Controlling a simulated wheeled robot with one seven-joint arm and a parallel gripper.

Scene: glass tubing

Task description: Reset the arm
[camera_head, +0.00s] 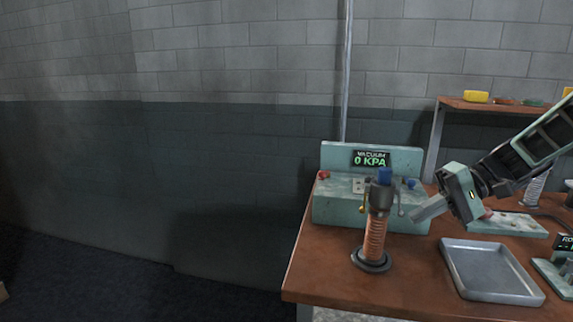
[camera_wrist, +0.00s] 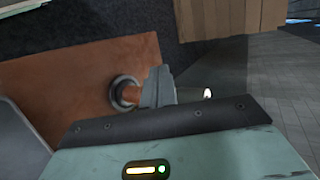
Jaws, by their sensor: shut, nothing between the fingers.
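My gripper (camera_head: 430,208) reaches in from the right above the brown table, with its jaws shut and empty. Its tip points left, just right of an upright stand (camera_head: 374,243) with a copper-coloured coiled body, a dark clamp-like head and a blue top. In the head view a small gap seems to lie between the tip and the stand. In the wrist view the gripper fingers (camera_wrist: 158,88) are closed together, with the stand's round dark base (camera_wrist: 124,93) behind them.
A green vacuum console (camera_head: 335,208) reading 0 KPA stands behind the stand. A grey metal tray (camera_head: 490,272) lies on the table (camera_head: 325,275) below my arm. A shelf (camera_head: 490,105) with small coloured items is at the back right. Open floor lies to the left.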

